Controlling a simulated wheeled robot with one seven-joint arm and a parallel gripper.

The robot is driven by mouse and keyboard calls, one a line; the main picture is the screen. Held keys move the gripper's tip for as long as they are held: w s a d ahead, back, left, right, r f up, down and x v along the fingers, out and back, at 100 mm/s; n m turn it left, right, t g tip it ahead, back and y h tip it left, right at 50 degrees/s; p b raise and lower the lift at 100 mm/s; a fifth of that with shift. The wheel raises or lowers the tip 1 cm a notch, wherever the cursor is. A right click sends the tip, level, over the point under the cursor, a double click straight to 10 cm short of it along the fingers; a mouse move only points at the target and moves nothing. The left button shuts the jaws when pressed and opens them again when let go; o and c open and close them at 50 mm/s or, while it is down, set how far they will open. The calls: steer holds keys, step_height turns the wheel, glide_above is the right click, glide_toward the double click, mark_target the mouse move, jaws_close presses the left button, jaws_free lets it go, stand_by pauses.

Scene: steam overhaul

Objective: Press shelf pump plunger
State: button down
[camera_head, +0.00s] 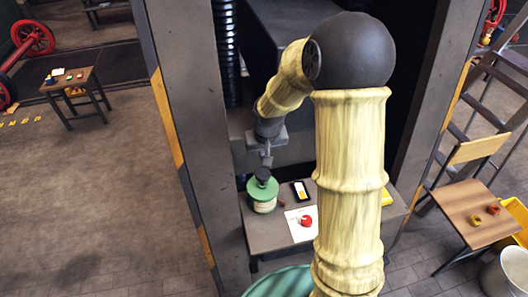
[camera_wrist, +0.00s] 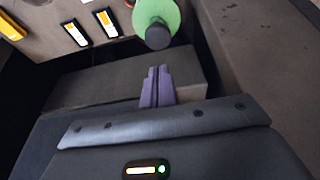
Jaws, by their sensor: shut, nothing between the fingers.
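The shelf pump is a green, squat bottle (camera_head: 263,196) with a dark plunger (camera_head: 262,174) on top. It stands upright on the grey shelf (camera_head: 262,235). In the wrist view the green body (camera_wrist: 148,12) and the dark plunger knob (camera_wrist: 158,36) show at the top edge. My gripper (camera_head: 266,161) is just above the plunger in the head view. In the wrist view its purple fingers (camera_wrist: 157,70) are closed together and empty, with a gap in the picture to the knob. I cannot tell whether they touch it.
A small dark device with a light face (camera_head: 300,191) and a white sheet (camera_head: 292,226) with a red object (camera_head: 306,221) lie right of the pump. A yellow item (camera_head: 387,197) is farther right. A dark post (camera_head: 196,130) stands left of the shelf.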

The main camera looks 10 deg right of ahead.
stand_by(0.5)
steer(key=r+b, duration=0.2)
steer(key=r, duration=0.1)
steer(key=shift+d+r, duration=0.15)
steer(key=shift+d, duration=0.25)
steer(key=p, duration=0.3)
glide_above(263, 172)
steer(key=f, duration=0.8)
steer(key=s+f, duration=0.1)
steer(key=f, duration=0.3)
steer(key=shift+p+x, duration=0.35)
steer(key=shift+x, duration=0.5)
steer(key=shift+s, duration=0.15)
